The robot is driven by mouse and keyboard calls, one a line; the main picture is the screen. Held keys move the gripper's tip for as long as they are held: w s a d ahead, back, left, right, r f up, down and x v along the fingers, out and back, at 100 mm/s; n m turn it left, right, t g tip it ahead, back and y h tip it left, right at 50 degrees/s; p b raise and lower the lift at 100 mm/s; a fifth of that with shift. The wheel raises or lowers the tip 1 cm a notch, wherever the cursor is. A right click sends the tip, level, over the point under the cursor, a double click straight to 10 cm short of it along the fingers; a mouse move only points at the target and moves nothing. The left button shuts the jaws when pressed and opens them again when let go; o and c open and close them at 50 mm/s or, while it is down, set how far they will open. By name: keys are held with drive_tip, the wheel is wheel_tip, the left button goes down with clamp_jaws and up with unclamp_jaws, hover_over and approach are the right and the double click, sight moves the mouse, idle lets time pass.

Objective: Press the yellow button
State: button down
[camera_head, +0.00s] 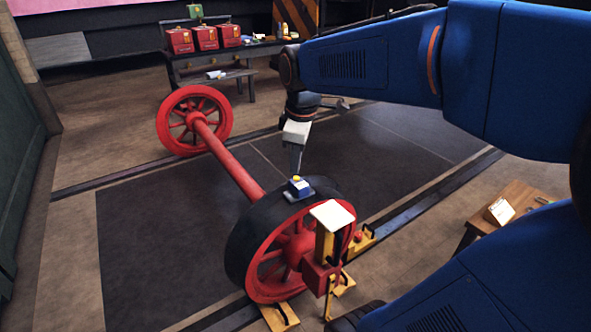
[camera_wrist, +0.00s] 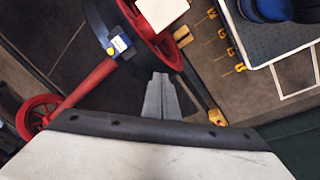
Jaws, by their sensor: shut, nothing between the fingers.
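A small blue box (camera_head: 300,187) sits on top of the black tread of the near wheel, with the yellow button (camera_head: 296,179) on its upper side. In the wrist view the blue box (camera_wrist: 119,45) is up and left of my fingertips, and a yellow spot on it (camera_wrist: 110,51) looks like the button. My gripper (camera_head: 297,171) is shut and empty, pointing down, and its tips appear just above the button in the head view. In the wrist view the fingertips (camera_wrist: 160,76) stand apart from the box, so touching is not shown.
The red wheelset (camera_head: 228,160) lies across the dark floor plates. A yellow stand with a white top (camera_head: 332,214) rises beside the near wheel. A bench (camera_head: 240,50) with red boxes (camera_head: 205,38) stands behind. A small wooden table (camera_head: 515,199) is at right.

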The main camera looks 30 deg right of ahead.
sight(296, 178)
drive_tip(key=w+d+f+n+g, duration=0.1)
drive_tip(key=w+d+n, duration=0.3)
drive_tip(key=w, duration=0.4)
drive_tip(key=w+d+n+g, duration=0.1)
drive_tip(key=w+d+n, duration=0.4)
drive_tip(key=w, duration=0.3)
drive_tip(key=shift+d+f, duration=0.4)
drive_tip(key=shift+d, duration=0.25)
wheel_tip(296, 178, down, 14)
drive_tip(key=shift+w, duration=0.1)
drive_tip(key=shift+f, duration=0.1)
